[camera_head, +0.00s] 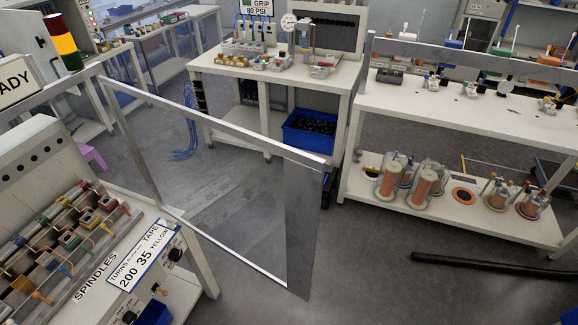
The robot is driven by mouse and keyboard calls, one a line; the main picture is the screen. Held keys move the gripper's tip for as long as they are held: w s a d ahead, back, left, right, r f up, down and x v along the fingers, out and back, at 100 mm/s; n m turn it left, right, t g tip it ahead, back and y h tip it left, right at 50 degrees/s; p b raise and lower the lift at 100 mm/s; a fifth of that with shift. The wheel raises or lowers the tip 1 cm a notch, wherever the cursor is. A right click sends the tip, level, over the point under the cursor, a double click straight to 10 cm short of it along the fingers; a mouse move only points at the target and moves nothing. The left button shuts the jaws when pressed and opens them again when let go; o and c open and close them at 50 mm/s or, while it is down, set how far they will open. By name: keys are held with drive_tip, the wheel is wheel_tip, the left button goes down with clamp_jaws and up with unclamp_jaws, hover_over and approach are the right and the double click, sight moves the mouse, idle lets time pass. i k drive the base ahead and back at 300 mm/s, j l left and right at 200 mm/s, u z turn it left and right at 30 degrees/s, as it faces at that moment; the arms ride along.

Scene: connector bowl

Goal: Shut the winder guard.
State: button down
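The winder guard (215,130) is a large clear panel in a thin pale metal frame. It stands swung out from the winder (40,160) at left, open over the aisle. Its hinge side is near the stack light, and its free end at right carries a broad grey metal plate (304,225). The winder's spindles (65,240), with several coloured bobbins, lie uncovered at lower left. A label plate (143,255) sits on the winder's front. My gripper is not visible in this view, so its state and its distance from the guard do not show.
A white bench (270,75) with a blue bin (308,132) stands behind the guard. A two-level bench (460,105) with copper coils stands at right. A long dark bar (490,267) crosses the lower right. The grey floor (385,290) before the guard looks clear.

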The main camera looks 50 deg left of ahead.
sight(305, 172)
drive_tip(key=i+u, duration=0.3)
drive_tip(key=i, duration=0.2)
drive_tip(key=i+l+u, duration=0.35)
drive_tip(key=i, duration=0.15)
drive_tip(key=i+j+u, duration=0.1)
drive_tip(key=u, duration=0.4)
drive_tip(key=i+u, duration=0.25)
drive_tip(key=u, duration=0.25)
drive_tip(key=i+l+u, duration=0.1)
drive_tip(key=u, duration=0.4)
drive_tip(key=i+l+u, duration=0.15)
drive_tip(key=u, duration=0.35)
drive_tip(key=i+u, duration=0.2)
drive_tip(key=u, duration=0.25)
drive_tip(key=i+l+u, duration=0.1)
drive_tip(key=i+u, duration=0.15)
drive_tip(key=u, duration=0.2)
drive_tip(key=i+l+u, duration=0.15)
drive_tip(key=u, duration=0.3)
drive_tip(key=i+l+u, duration=0.2)
drive_tip(key=u, duration=0.25)
drive_tip(key=k+j+u, duration=0.1)
drive_tip(key=k, duration=0.55)
drive_tip(key=k+j+u, duration=0.1)
drive_tip(key=k, duration=0.5)
drive_tip(key=j, duration=0.1)
